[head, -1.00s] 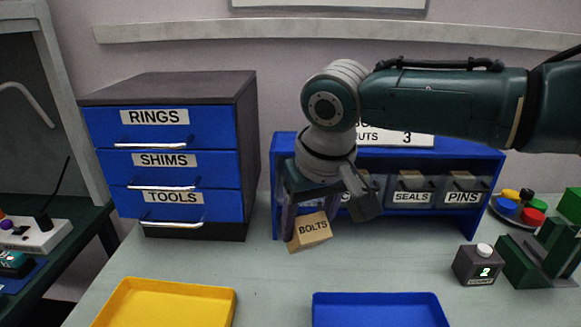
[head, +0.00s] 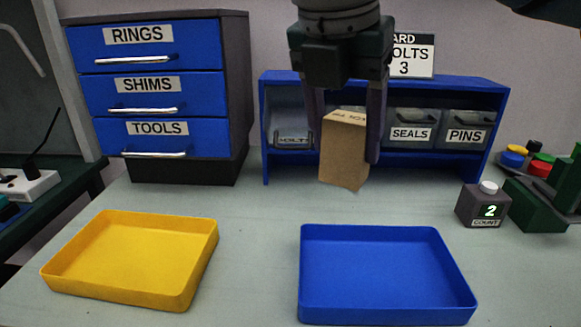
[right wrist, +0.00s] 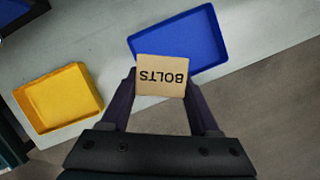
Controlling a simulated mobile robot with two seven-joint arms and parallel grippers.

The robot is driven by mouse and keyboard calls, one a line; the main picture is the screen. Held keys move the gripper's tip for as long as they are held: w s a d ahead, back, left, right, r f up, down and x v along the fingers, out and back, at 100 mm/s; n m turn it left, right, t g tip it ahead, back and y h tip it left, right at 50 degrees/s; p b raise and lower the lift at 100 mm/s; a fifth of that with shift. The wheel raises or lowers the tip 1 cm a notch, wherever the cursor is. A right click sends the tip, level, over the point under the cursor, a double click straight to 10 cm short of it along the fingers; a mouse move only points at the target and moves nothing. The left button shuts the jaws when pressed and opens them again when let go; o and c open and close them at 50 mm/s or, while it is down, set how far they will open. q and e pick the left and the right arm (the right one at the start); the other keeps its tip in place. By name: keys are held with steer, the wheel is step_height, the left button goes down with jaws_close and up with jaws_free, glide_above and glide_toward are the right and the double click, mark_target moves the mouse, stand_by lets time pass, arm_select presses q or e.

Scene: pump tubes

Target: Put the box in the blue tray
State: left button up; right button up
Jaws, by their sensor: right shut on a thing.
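A small brown cardboard box (head: 343,155) is held in the air between the fingers of my right gripper (head: 343,130), above the table and behind the blue tray. In the right wrist view the box (right wrist: 161,75) shows its BOLTS label, with a gripper finger on each side. The blue tray (head: 385,232) lies empty on the table at the front, right of centre; it also shows in the right wrist view (right wrist: 213,30), beyond the box. My left gripper is not in view.
An empty yellow tray (head: 110,280) lies at the left. A blue drawer cabinet (head: 148,90) and a blue shelf with bins (head: 490,97) stand at the back. A counter (head: 482,205) showing 2 and green parts (head: 535,205) are at the right.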

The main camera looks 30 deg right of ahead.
steer(key=shift+s+f+n, duration=0.1)
steer(key=shift+s+n, duration=0.1)
steer(key=shift+n, duration=0.2)
steer(key=shift+d+f, duration=0.1)
steer(key=shift+f, duration=0.15)
step_height(320, 180, down, 18)
steer(key=b, duration=0.3)
steer(key=shift+f, duration=0.6)
steer(key=shift+f, duration=0.1)
steer(key=o, duration=1.4)
